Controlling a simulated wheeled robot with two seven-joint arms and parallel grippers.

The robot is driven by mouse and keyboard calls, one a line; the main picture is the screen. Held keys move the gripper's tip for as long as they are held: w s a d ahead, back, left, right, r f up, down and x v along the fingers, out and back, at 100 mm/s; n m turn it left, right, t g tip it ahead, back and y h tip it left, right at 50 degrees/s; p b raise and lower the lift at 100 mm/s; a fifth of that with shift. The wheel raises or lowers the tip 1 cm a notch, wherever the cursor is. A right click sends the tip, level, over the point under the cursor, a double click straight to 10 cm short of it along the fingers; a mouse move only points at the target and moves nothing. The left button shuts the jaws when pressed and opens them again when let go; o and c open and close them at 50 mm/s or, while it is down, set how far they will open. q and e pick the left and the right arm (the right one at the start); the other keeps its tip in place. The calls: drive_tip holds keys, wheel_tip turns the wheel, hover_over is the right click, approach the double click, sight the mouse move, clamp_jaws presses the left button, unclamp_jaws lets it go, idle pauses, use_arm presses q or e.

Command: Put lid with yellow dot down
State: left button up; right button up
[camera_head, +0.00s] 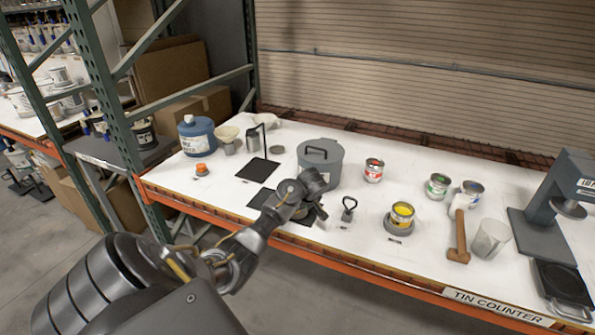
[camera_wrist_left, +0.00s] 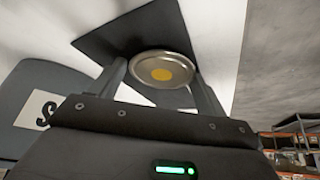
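The lid with the yellow dot (camera_wrist_left: 161,72) is a round silver disc between the fingers of my left gripper (camera_wrist_left: 160,85) in the left wrist view. The fingers meet its two sides, and it appears held, tilted in the picture. A black mat (camera_wrist_left: 130,35) lies on the white table beyond it. In the head view my left gripper (camera_head: 316,192) is over the table in front of the grey lidded pot, and it hides the lid there. An open tin with yellow paint (camera_head: 402,212) stands to the right on a round grey base. My right gripper is not in view.
The grey pot (camera_head: 321,165) stands close behind the gripper. Black mats (camera_head: 257,170) lie to its left. A ring-handled tool (camera_head: 349,207), a red-label tin (camera_head: 374,171), a green-label tin (camera_head: 437,186), a mallet (camera_head: 460,235) and a clear cup (camera_head: 490,241) are to the right.

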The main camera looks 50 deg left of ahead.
use_arm(q)
drive_tip(key=shift+o, duration=0.7)
drive_tip(key=shift+s+d+f, duration=0.1)
drive_tip(key=shift+d+f, duration=0.05)
drive_tip(key=shift+f, duration=0.3)
drive_tip(key=shift+s+d+f, duration=0.1)
drive_tip(key=shift+d+f, duration=0.05)
drive_tip(key=shift+f, duration=0.25)
drive_tip(key=shift+s, duration=0.1)
drive_tip(key=shift+r, duration=0.7)
drive_tip(key=p+v, duration=0.2)
drive_tip(key=v, duration=1)
drive_tip(key=shift+w+a+r+p, duration=0.25)
drive_tip(key=shift+a+r+p, duration=0.05)
drive_tip(key=shift+a, duration=0.05)
drive_tip(key=shift+w, duration=0.1)
